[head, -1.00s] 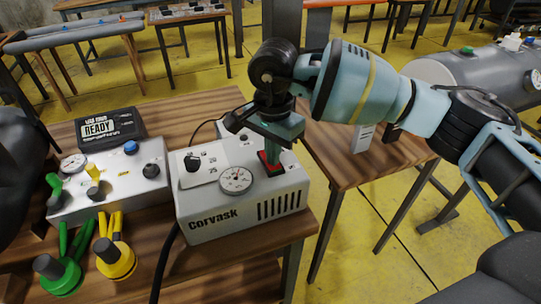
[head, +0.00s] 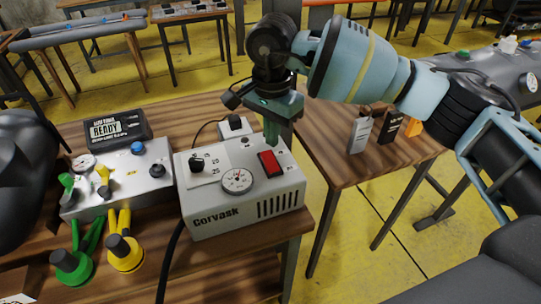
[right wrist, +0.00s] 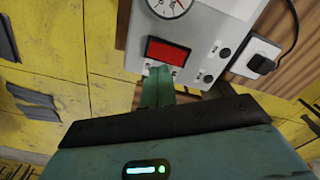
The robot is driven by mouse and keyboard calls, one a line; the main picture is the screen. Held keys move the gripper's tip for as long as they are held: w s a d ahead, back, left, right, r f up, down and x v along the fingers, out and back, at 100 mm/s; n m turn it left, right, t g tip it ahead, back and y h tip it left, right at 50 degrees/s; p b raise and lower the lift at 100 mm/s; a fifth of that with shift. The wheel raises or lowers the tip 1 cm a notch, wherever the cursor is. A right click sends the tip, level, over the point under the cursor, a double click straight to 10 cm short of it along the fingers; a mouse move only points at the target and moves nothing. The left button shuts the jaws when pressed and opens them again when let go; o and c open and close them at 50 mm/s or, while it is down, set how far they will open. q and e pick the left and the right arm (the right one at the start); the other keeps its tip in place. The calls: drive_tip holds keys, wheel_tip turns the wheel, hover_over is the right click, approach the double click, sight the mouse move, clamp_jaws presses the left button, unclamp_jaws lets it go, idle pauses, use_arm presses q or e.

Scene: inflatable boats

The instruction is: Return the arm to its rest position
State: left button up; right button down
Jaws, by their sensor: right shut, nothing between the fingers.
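My right arm comes in from the right in the head view, and its teal gripper (head: 271,138) points down above the back edge of the white Corvask box. The fingers are together and empty. The box (head: 215,222) has a round gauge (head: 237,181), a black knob (head: 197,162) and a red switch (head: 269,163). In the right wrist view the fingertips (right wrist: 158,72) show just beside the red switch (right wrist: 167,52), seemingly apart from it.
Left of the box are a silver panel (head: 120,181), a READY display (head: 105,130), and green (head: 73,266) and yellow (head: 124,252) fittings. Yellow floor is open between tables.

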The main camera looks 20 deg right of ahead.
drive_tip(key=shift+r, duration=0.3)
